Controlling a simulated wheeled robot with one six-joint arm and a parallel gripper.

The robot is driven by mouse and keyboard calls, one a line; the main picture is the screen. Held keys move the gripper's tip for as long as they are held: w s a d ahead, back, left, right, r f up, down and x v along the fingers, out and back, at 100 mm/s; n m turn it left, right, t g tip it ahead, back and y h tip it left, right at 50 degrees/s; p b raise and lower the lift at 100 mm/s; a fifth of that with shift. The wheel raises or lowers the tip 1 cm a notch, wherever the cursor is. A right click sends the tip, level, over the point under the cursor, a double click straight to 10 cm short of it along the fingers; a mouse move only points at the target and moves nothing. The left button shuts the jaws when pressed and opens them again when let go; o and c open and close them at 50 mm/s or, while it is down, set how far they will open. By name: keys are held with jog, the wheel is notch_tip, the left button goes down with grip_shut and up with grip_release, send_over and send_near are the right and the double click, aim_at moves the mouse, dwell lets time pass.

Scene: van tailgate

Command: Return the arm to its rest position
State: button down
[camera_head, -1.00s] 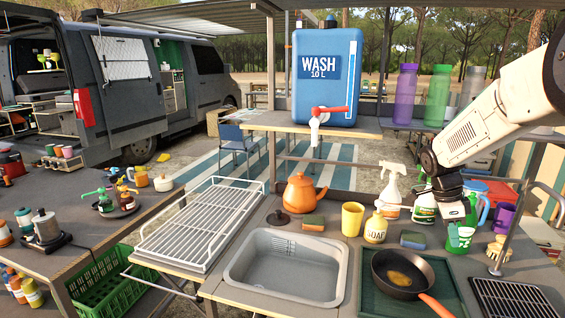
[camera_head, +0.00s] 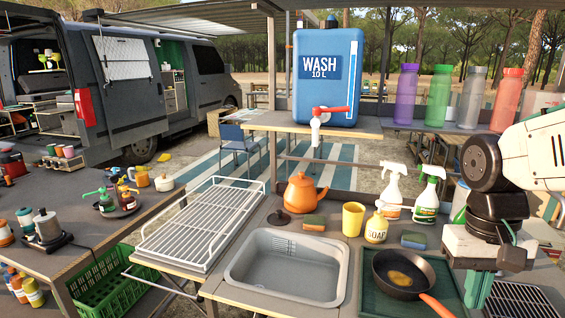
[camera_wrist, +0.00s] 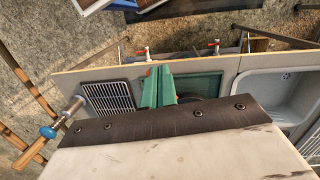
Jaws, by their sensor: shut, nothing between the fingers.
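My arm reaches in from the right edge in the head view, with the wrist bent and my gripper (camera_head: 478,292) pointing down over the right end of the counter. The fingers are shut and hold nothing. In the wrist view the two teal fingers of my gripper (camera_wrist: 159,86) lie side by side, over the green mat (camera_wrist: 205,81). The frying pan (camera_head: 402,272) stands just left of my gripper in the head view. My gripper hides part of the black grate (camera_head: 525,300) behind it.
The sink (camera_head: 288,270), yellow cup (camera_head: 352,219), soap bottle (camera_head: 376,228) and spray bottles (camera_head: 428,195) stand left of my arm. The blue water tank (camera_head: 327,75) and several tall bottles, one red (camera_head: 507,100), stand on the shelf behind. Air above the sink is clear.

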jog(key=s+a+r+n+t, duration=0.2)
jog(key=s+a, duration=0.1)
jog(key=s, duration=0.4)
jog(key=shift+s+a+r+t+y, duration=0.15)
jog(key=shift+s+t+y, duration=0.15)
jog(key=shift+t, duration=0.1)
